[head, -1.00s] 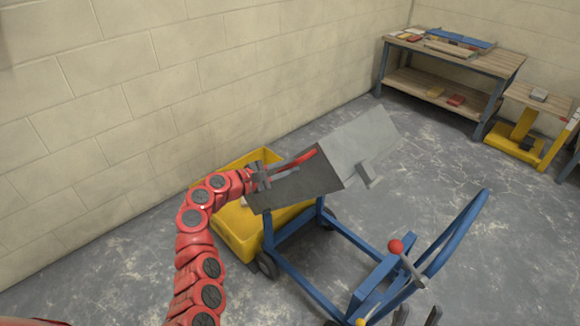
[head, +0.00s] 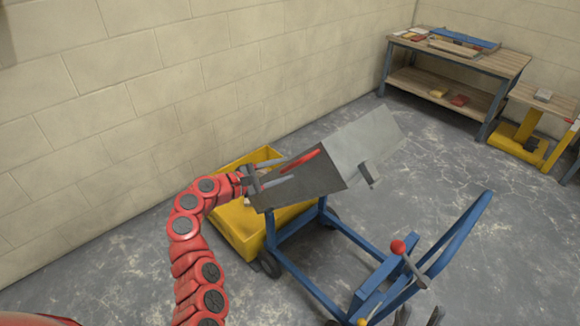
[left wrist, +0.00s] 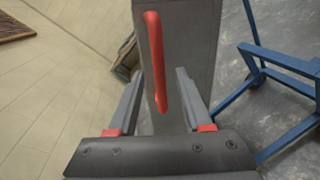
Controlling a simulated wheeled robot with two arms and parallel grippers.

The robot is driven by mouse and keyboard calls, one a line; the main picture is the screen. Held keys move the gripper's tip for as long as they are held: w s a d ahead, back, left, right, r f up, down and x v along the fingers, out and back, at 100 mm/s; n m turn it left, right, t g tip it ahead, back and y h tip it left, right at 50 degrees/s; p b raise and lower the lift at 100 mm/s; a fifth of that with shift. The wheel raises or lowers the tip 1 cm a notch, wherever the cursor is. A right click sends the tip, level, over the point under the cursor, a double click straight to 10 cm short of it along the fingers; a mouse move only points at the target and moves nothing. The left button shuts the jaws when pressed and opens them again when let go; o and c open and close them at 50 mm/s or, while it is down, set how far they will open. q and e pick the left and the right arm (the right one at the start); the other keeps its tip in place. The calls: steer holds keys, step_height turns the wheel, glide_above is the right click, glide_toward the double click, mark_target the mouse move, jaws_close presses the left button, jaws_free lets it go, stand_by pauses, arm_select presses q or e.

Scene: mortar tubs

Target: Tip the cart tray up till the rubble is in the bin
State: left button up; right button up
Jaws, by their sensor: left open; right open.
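The grey cart tray (head: 350,145) is tipped steeply on the blue cart frame (head: 325,275), its low side over the yellow bin (head: 238,222). The bin stands on the floor by the wall. A small pale lump (head: 247,201) shows at the bin; the tray hides much of the inside, so I cannot tell how much rubble is there. A red handle (left wrist: 155,60) runs along the tray. My left gripper (head: 283,172) is open beside the tray, its fingers either side of the handle's line in the left wrist view. My right gripper (head: 420,316) is open at the bottom edge.
A red-knobbed lever (head: 398,247) and blue push handle (head: 460,230) rise at the cart's near end. A wooden workbench (head: 470,62) with boards and blocks stands far right, beside a yellow stand (head: 525,140). Floor between cart and bench is clear.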

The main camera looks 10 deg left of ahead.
arm_select(q)
steer(key=v, duration=1.3)
steer(key=shift+s+a, duration=0.25)
steer(key=shift+s, duration=0.05)
